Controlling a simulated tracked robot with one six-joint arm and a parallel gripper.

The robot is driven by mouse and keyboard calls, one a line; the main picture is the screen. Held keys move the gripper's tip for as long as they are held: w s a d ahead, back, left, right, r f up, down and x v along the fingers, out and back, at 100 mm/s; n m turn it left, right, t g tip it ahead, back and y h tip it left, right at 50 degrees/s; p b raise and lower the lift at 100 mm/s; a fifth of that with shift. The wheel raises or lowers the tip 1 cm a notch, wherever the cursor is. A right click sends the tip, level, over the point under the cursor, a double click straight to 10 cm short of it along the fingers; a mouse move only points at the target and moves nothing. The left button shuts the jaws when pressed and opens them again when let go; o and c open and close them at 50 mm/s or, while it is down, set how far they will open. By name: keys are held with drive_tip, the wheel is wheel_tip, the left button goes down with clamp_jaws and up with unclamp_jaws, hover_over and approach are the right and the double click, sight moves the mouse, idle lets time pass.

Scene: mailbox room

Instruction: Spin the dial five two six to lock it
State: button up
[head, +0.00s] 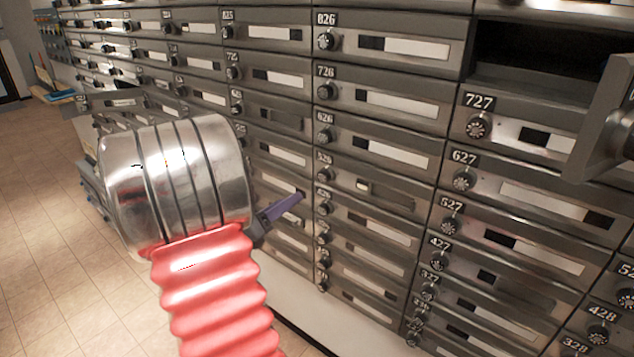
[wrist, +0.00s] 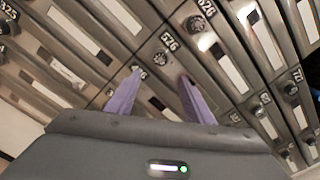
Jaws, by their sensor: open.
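The dial of box 526 (head: 325,173) is a small dark round knob under its number plate, at the left end of its grey door, right of centre in the head view. In the wrist view the dial (wrist: 165,61) sits just beyond my fingertips, between and above them. My gripper (wrist: 160,75) has two purple fingers spread apart with nothing between them. In the head view one purple finger of my gripper (head: 300,195) shows to the lower left of the dial, pointing right. The rest is hidden behind my metal wrist. The dial's marks are too small to read.
Dial 626 (head: 325,135) is just above and another dial (head: 323,208) is close below. An open compartment (head: 545,52) is at the upper right, with its door (head: 600,125) swung out. Clear tiled floor (head: 50,220) lies at the left.

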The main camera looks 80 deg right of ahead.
sight(322, 178)
drive_tip(key=x, duration=1.3)
drive_tip(key=shift+s+d, duration=0.2)
drive_tip(key=shift+d, duration=0.15)
drive_tip(key=c, duration=1)
